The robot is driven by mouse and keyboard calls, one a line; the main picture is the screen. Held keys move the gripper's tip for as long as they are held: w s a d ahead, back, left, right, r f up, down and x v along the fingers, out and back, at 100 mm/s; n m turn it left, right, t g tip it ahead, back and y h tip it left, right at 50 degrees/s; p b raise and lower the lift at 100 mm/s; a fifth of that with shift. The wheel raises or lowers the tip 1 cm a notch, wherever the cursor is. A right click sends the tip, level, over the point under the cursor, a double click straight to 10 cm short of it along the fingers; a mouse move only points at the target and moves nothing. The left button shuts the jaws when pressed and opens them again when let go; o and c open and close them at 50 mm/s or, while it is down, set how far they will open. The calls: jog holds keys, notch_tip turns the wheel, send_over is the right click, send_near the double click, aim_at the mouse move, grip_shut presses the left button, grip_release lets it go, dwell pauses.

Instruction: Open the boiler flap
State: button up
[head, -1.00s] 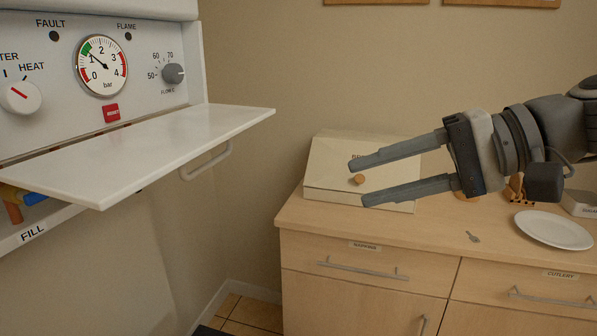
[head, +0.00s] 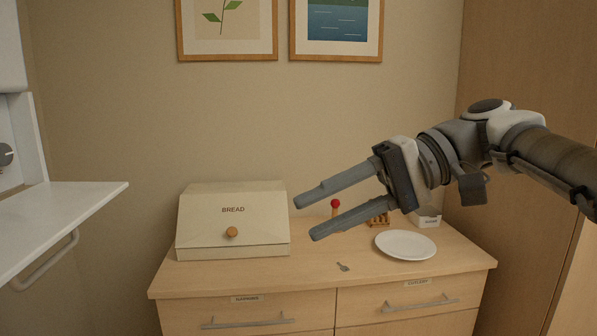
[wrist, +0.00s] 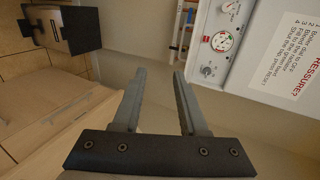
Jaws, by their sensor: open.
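The boiler flap (head: 60,215) is a white panel at the left edge of the head view. It stands out level from the boiler, folded down, with a bar handle (head: 48,264) under its outer edge. Only part of the flap shows now. A grey knob (head: 5,154) shows on the boiler behind it. My gripper (head: 305,218) is open and empty in the air, well right of the flap and in front of the counter. In the wrist view my gripper (wrist: 160,72) is open, with the boiler's control panel and gauge (wrist: 224,41) beyond it, upside down.
A wooden counter (head: 310,283) holds a bread box (head: 255,220), a white plate (head: 405,245), a small key-like item (head: 343,267) and a toast rack (head: 378,220). Two pictures hang on the wall. A printed notice (wrist: 285,50) shows on the boiler. Air between gripper and flap looks free.

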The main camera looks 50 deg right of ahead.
jog(key=p+v, duration=0.1)
jog(key=v, duration=0.4)
jog(key=shift+s+d+r, duration=0.1)
jog(key=shift+s+d, duration=0.1)
dwell(0.3)
jog(key=w+a+f+n+g+h, duration=0.2)
jog(key=w+a+f, duration=0.25)
jog(key=a, duration=0.25)
jog(key=w+a+f+n+g+h, duration=0.1)
jog(key=w+a+f+h, duration=0.1)
jog(key=w+a+f, duration=0.35)
jog(key=w+a+f+n+h, duration=0.3)
jog(key=a+f+n+h, duration=0.3)
jog(key=a+f, duration=0.6)
notch_tip(320, 180, up, 18)
jog(key=p, duration=1.8)
jog(key=shift+w+d+g+y, duration=0.2)
jog(key=shift+d+g+y, duration=0.1)
jog(key=shift+g, duration=0.1)
